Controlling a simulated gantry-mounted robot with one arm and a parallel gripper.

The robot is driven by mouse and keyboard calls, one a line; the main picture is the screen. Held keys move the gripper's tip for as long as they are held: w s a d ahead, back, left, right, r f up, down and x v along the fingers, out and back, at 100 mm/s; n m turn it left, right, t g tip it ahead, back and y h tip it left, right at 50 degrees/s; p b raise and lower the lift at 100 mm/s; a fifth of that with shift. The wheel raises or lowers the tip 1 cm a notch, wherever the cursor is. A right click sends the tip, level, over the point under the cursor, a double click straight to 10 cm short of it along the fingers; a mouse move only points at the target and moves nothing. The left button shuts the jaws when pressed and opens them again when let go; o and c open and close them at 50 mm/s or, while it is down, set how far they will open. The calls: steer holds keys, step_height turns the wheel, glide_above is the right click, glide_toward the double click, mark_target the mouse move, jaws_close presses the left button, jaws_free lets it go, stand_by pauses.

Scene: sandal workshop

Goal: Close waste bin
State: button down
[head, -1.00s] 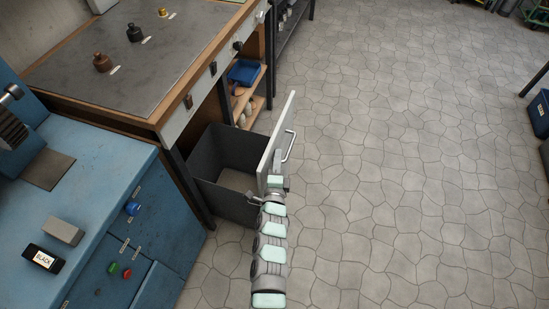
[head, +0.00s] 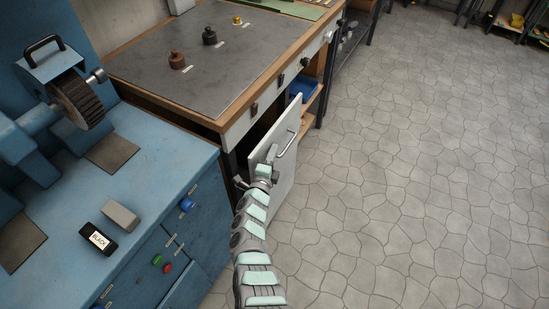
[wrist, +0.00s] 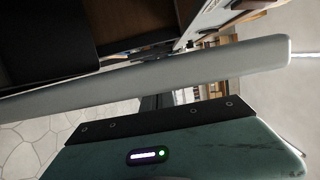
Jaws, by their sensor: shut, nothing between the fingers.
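The waste bin is a pull-out unit with a white front panel (head: 284,135) and a metal bar handle on its outer face. In the head view the panel stands upright close to the workbench front, and the dark bin behind it is mostly hidden. My gripper (head: 271,154) is at the panel's near, outer side, beside the handle. It is shut with nothing in it; whether it touches the panel I cannot tell.
The workbench (head: 210,60) with weights on top stands behind the panel. A blue machine cabinet (head: 130,180) with a grinding wheel and a box labelled BLACK is on the left. Open shelves with a blue tray (head: 304,88) are beyond the panel. The stone floor to the right is clear.

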steer(key=shift+w+a+r, duration=0.1)
steer(key=shift+w+a, duration=0.3)
steer(key=shift+a, duration=0.1)
steer(key=shift+d, duration=0.1)
